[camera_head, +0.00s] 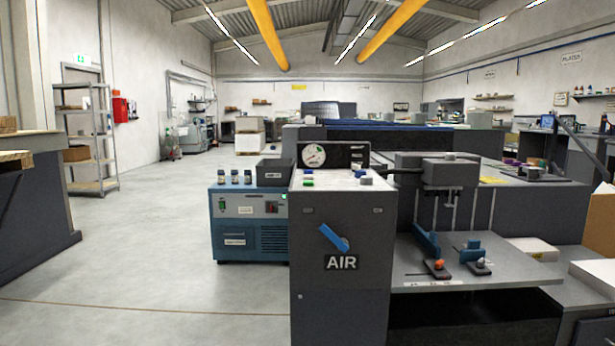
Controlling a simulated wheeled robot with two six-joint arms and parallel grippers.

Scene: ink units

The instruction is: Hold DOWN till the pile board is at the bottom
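A grey console (338,250) stands upright in the middle, with a blue lever (334,238) above the word AIR on its front. Its sloped top carries small green buttons (307,183) and blue buttons (366,181). Their labels are too small to read, so I cannot tell which is DOWN. A round gauge (313,155) stands behind the buttons. To the right is the grey machine with a flat table (480,265); a dark opening lies below it. I cannot make out the pile board. Neither of my grippers is in view.
A blue unit (248,228) with small bottles on top stands left of the console. Two blue-handled levers (426,242) (473,252) stand on the flat table. A dark bench (38,200) and metal shelf (88,140) are at left. The floor between bench and console is clear.

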